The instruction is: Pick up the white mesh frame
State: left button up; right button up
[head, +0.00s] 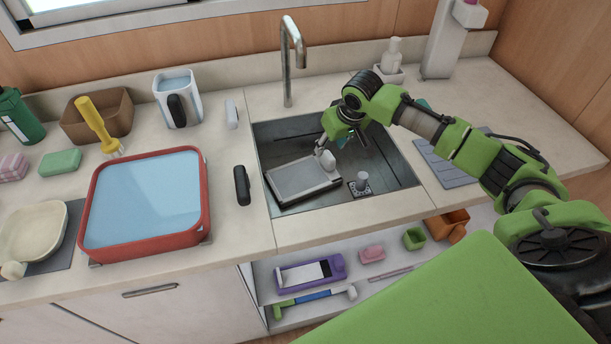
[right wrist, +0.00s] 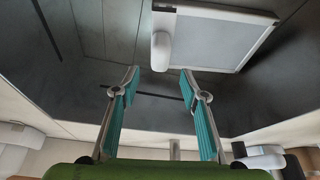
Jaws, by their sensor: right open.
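The white mesh frame (head: 298,180) lies in the sink, towards its left side, with a pale rim around a grey mesh panel. A rounded white piece (head: 326,159) sits at its right edge; I cannot tell whether it is its handle. In the right wrist view the frame (right wrist: 222,40) is at the top, beyond the fingertips. My right gripper (head: 343,140) is over the sink, just behind and right of the frame. Its teal-padded fingers (right wrist: 160,88) are spread and empty, apart from the frame. The white piece (right wrist: 161,50) lines up with the gap between them. My left gripper is out of view.
The sink (head: 400,168) has raised walls, a drain fitting (head: 360,182) and a tall faucet (head: 289,60) behind. A red-rimmed basin of water (head: 203,205) and a dark handle-like item (head: 241,186) stand on the left counter. A soap bottle (head: 394,52) is behind.

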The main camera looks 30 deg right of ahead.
aim_at(329, 155)
jog(key=x, duration=0.2)
jog(key=s+x, duration=0.1)
jog(key=x, duration=0.1)
jog(key=shift+w+f+p, duration=0.15)
jog(key=shift+f+p, duration=0.15)
jog(key=shift+f, duration=0.2)
jog(key=shift+w+f, duration=0.2)
jog(key=shift+f, duration=0.25)
jog(key=shift+r, duration=0.1)
grip_shut()
